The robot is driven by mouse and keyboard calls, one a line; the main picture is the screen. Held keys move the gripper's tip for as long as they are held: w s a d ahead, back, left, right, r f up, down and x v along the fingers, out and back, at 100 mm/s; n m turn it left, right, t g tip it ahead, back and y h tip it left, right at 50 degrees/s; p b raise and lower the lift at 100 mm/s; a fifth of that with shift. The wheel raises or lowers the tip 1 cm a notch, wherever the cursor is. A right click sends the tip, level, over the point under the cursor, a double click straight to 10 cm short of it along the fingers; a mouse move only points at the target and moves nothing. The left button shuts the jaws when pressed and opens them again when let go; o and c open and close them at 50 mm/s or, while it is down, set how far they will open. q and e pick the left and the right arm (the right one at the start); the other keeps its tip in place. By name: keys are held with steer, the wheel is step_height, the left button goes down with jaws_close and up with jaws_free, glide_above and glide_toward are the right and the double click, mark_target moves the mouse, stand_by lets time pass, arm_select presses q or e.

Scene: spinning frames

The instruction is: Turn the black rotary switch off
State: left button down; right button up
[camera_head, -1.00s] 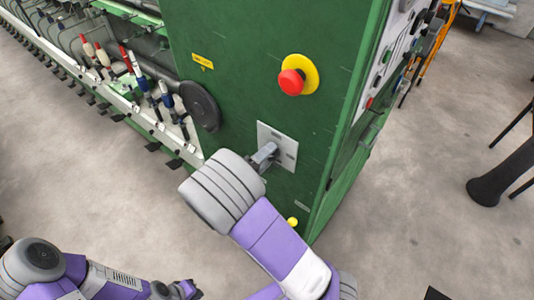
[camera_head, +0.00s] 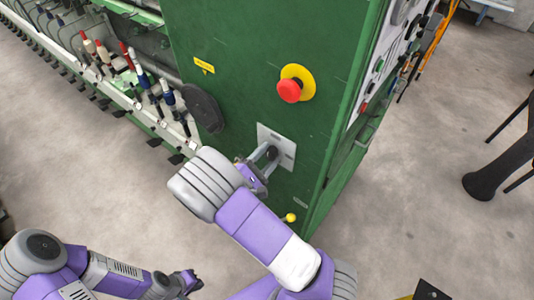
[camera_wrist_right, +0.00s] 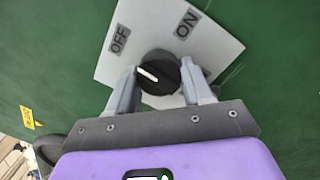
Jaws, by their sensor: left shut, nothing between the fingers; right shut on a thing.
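The black rotary switch (camera_wrist_right: 160,72) sits on a pale square plate (camera_wrist_right: 215,52) with OFF at its upper left and ON at its upper right in the right wrist view. Its white mark points left and slightly up, on the OFF side. My right gripper (camera_wrist_right: 158,80) is shut on the switch, with one finger on each side. In the head view the switch (camera_head: 271,153) shows between the fingers of my right gripper (camera_head: 263,157). My left gripper (camera_head: 192,283) is shut and empty, low over the floor and away from the machine.
A red emergency button (camera_head: 289,91) on a yellow disc sits above the plate on the green machine panel (camera_head: 250,50). A small yellow knob (camera_head: 290,217) is below. Spindles (camera_head: 140,75) line the left side. A dark stand (camera_head: 490,180) is at right.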

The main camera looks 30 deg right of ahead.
steer(key=shift+r+n, duration=0.1)
steer(key=shift+n, duration=0.5)
steer(key=o, duration=1)
steer(key=b+v, duration=0.1)
steer(key=v, duration=0.6)
steer(key=shift+s+a, duration=0.15)
steer(key=shift+a, duration=0.1)
